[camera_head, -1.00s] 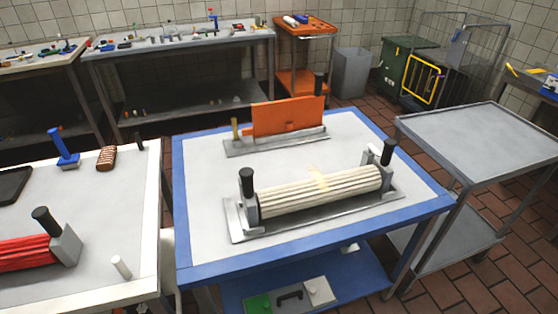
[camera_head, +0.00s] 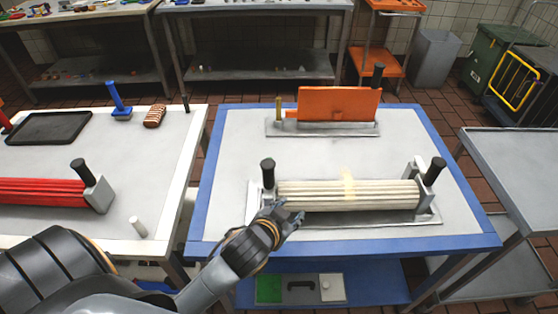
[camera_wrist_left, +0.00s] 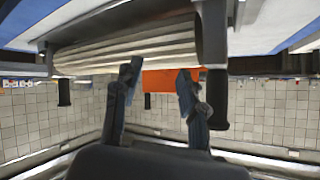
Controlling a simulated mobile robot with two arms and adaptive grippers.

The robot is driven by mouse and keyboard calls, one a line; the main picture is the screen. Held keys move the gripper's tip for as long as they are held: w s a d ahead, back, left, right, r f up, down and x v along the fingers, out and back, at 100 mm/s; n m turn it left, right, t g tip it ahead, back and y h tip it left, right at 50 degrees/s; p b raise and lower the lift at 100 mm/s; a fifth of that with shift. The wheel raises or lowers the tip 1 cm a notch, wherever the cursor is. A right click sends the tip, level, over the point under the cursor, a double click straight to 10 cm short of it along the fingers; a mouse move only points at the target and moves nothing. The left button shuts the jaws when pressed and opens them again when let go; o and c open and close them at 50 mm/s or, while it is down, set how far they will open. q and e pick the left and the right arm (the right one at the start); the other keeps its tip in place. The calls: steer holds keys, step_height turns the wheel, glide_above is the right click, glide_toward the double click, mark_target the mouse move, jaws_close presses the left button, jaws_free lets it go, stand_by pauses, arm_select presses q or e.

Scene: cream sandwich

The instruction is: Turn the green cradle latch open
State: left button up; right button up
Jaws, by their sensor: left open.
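A cream ribbed roller (camera_head: 350,196) lies in a grey metal cradle (camera_head: 425,217) on the blue-edged table. Black upright handles stand at its left end (camera_head: 268,172) and right end (camera_head: 434,171). I cannot make out a green latch on this cradle. My left gripper (camera_head: 292,212) is open in front of the roller's left end, partly covering the cradle there. In the left wrist view, which looks upside down, its fingers (camera_wrist_left: 158,82) are apart with nothing held, and the roller (camera_wrist_left: 130,48) and a black handle (camera_wrist_left: 218,97) show beyond. My right gripper is not in view.
An orange upright plate (camera_head: 335,104) stands at the table's back. The lower shelf holds a green panel (camera_head: 269,289) and a white one (camera_head: 331,288). A white table with a red roller (camera_head: 40,191) is at left. A bare grey cart (camera_head: 520,160) is at right.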

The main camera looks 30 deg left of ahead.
arm_select(q)
steer(key=w+d+r+m+t+h, duration=0.4)
steer(key=w+r, duration=0.1)
steer(key=r, duration=0.5)
steer(key=w+d+r+m+t+h, duration=0.3)
steer(key=w+d+r+t, duration=0.15)
steer(key=r, duration=0.55)
steer(key=s+d+r+m+g+h, duration=0.1)
steer(key=d+r+m+g+h, duration=0.1)
steer(key=d+m+g+h, duration=0.6)
steer(key=s+d+r+m+g+h, duration=0.2)
steer(key=d+m+g+h, duration=0.25)
steer(key=m, duration=0.65)
steer(key=w+a+f+m+g+y, duration=0.2)
steer(key=a+f+m+g+y, duration=0.35)
steer(key=a+f+y, duration=0.55)
steer(key=a+r+n+g+y, duration=0.2)
steer(key=a+n+y, duration=0.45)
steer(key=a, duration=1.55)
steer(key=f+p, duration=0.1)
steer(key=f, duration=0.3)
steer(key=f+m+p, duration=0.1)
steer(key=f, duration=0.3)
steer(key=f+m+y+p, duration=0.1)
steer(key=f, duration=0.4)
steer(key=shift+w+d, duration=0.35)
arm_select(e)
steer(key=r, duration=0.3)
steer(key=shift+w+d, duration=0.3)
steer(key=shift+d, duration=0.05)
